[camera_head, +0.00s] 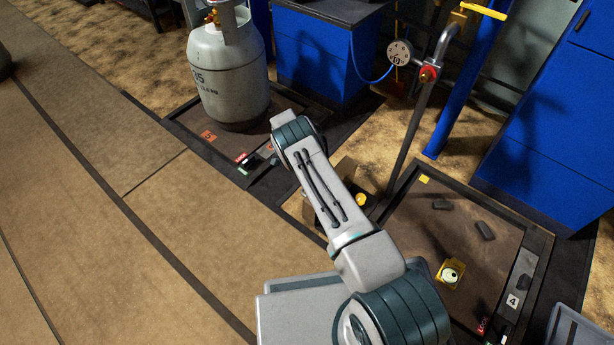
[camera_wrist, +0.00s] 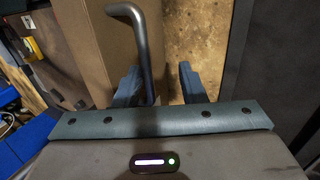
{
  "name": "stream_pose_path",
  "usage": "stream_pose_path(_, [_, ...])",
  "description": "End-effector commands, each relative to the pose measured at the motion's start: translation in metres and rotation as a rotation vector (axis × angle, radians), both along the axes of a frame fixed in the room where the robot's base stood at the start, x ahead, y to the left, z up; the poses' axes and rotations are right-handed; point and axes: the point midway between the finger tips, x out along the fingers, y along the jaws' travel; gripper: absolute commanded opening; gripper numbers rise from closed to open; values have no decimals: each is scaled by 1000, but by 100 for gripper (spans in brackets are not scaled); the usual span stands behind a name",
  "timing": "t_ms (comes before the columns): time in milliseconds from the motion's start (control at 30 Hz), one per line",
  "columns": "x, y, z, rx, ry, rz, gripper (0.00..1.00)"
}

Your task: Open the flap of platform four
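Platform four (camera_head: 455,215) is a dark brown plate in a dark frame at the right of the head view. A "4" label (camera_head: 512,300) sits on a light grey strip along its right edge, with a red lock tag (camera_head: 483,326) at the near corner. I cannot tell for sure which part is the flap or whether it is open. My gripper (camera_wrist: 160,86) shows in the wrist view with its two fingers apart. A grey bent bar (camera_wrist: 143,48) passes beside the left finger; I cannot tell if they touch. In the head view my arm hides the gripper.
A yellow item with a round white top (camera_head: 451,274) and two dark blocks (camera_head: 484,230) lie on platform four. A gauge on a pipe (camera_head: 400,52) stands behind. A gas cylinder (camera_head: 228,75) stands on another platform. Blue cabinets (camera_head: 548,130) line the back.

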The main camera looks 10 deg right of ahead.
Motion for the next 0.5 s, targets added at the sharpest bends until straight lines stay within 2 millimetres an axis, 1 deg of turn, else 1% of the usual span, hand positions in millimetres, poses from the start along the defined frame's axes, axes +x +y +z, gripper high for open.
stream_pose_path(33, [6, 4, 9, 4, -11, 4, 32])
stream_pose_path(167, [13, 12, 31, 5, -12, 5, 32])
stream_pose_path(400, [32, 29, 80, 3, -8, 4, 32])
stream_pose_path(500, [38, 35, 97, 3, -6, 3, 32])
